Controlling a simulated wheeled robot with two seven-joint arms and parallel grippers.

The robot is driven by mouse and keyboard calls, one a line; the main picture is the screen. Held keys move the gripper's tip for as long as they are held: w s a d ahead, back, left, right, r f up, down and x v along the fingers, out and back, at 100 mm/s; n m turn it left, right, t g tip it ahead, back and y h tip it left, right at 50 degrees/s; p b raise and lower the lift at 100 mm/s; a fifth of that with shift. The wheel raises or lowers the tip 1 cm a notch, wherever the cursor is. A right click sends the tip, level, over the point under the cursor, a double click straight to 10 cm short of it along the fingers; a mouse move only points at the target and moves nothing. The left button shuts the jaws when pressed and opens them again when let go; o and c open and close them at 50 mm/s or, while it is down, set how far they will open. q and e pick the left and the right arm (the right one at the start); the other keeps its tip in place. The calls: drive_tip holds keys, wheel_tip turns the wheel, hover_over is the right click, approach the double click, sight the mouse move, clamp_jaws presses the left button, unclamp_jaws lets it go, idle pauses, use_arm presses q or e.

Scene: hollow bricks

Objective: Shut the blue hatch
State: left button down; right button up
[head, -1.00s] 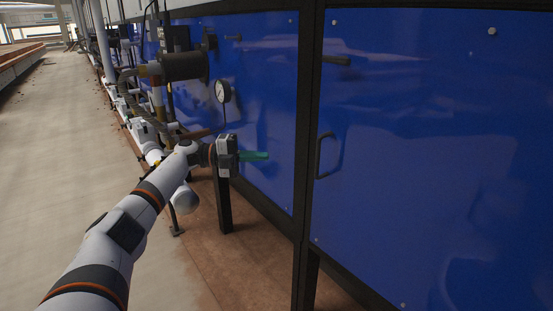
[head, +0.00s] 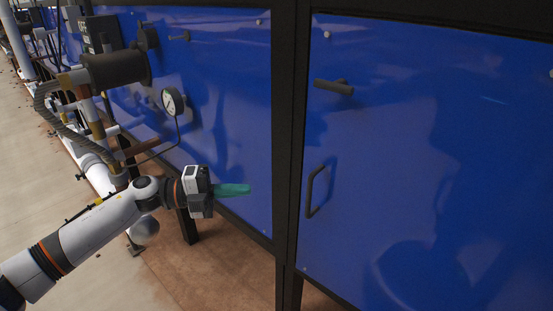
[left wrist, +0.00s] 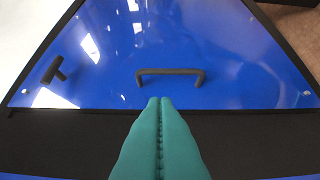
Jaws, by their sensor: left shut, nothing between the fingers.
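The blue hatch (head: 430,150) is a large glossy panel in a dark frame on the right of the head view. It has a black bar handle (head: 316,190) near its left edge and a dark latch knob (head: 334,87) above. The hatch (left wrist: 215,45) fills the left wrist view, with the handle (left wrist: 170,73) in the middle and the latch knob (left wrist: 53,70) at left. It looks close to flush; I cannot tell whether a gap is left. My left gripper (head: 249,189) has its green fingers pressed together, empty, pointing toward the handle and apparently apart from it. My right gripper is out of view.
A dark post (head: 288,130) stands between the hatch and another blue panel (head: 235,90) at left. Pipes, a dark cylinder (head: 115,69) and a round gauge (head: 172,101) stand close behind my left arm. Open floor (head: 50,160) lies at far left.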

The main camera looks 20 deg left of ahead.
use_arm(q)
drive_tip(key=p+x, duration=0.1)
drive_tip(key=x, duration=0.3)
drive_tip(key=w+p+x, duration=0.1)
drive_tip(key=x, duration=0.3)
drive_tip(key=a+p+x, duration=0.1)
drive_tip(key=x, duration=0.4)
drive_tip(key=shift+w+d+r, duration=0.1)
drive_tip(key=shift+w+r, duration=0.05)
drive_tip(key=shift+w, duration=0.3)
